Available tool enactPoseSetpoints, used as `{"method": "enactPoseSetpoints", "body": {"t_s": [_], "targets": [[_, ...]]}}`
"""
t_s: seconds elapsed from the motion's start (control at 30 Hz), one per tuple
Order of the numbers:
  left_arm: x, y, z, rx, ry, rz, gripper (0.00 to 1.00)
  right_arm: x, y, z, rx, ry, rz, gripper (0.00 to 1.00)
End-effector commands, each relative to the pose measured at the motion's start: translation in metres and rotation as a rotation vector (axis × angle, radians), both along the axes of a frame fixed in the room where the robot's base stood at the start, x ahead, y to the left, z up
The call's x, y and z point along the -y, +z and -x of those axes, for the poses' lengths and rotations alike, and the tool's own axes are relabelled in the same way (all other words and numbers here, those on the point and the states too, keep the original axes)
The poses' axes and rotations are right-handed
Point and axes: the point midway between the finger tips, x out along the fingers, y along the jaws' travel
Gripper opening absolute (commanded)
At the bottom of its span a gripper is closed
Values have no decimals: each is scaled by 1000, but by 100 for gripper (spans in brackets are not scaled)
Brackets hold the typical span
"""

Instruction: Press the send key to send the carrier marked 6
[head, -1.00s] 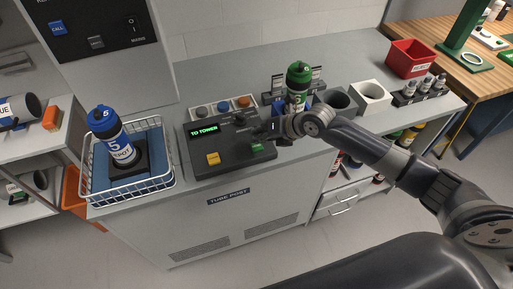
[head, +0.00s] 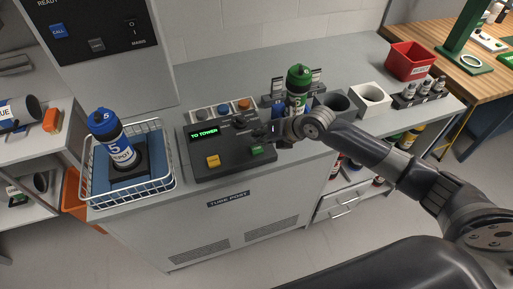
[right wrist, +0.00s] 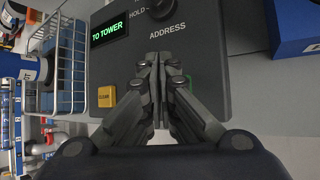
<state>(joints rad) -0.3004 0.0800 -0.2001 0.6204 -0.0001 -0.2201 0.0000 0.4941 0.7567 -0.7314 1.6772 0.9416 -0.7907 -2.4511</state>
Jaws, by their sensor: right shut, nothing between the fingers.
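A dark console (head: 205,165) shows "TO TOWER" in green on its display (head: 203,132). My left gripper is not in view.
A blue-capped carrier marked 5 (head: 113,140) stands in a white wire basket (head: 172,178) left of the console.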

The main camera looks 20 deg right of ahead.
Motion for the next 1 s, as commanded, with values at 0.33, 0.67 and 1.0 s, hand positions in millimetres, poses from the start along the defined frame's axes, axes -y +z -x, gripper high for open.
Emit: {"method": "enactPoseSetpoints", "body": {"t_s": [0.33,0.67,1.0], "targets": [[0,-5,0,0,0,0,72,0,-4,0,0,0,0,0],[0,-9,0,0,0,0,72,0,-8,0,1,0,-1,0],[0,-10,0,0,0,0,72,0,-10,0,0,0,0,0]]}}
